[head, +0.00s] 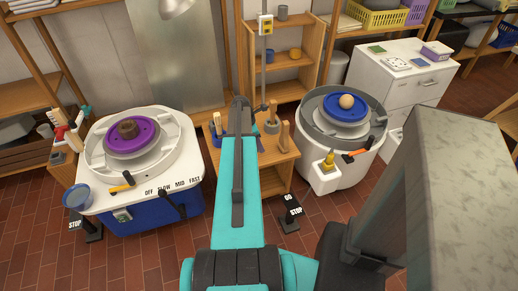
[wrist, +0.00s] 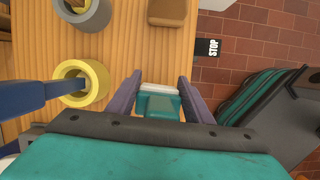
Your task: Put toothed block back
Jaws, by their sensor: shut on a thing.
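My gripper (wrist: 159,82) is over the wooden table (wrist: 115,45) in the wrist view, close to its right edge. Its two purple-grey fingers are shut on a pale teal and white block, which I take for the toothed block (wrist: 159,103). Its teeth cannot be made out. The block sits between the fingers and its lower part is hidden by my own gripper body. I cannot tell whether it touches the table. In the head view my arm hides the fingers and the block; the small wooden table (head: 268,175) shows beside and behind the arm.
A yellow cup (wrist: 98,72) holding a blue tool and a grey cup (wrist: 88,18) stand left of my gripper. A brown wooden piece (wrist: 167,12) lies beyond it. A STOP pedal (wrist: 208,47) is right of the table. Pottery wheels (head: 150,165) (head: 345,130) flank the table.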

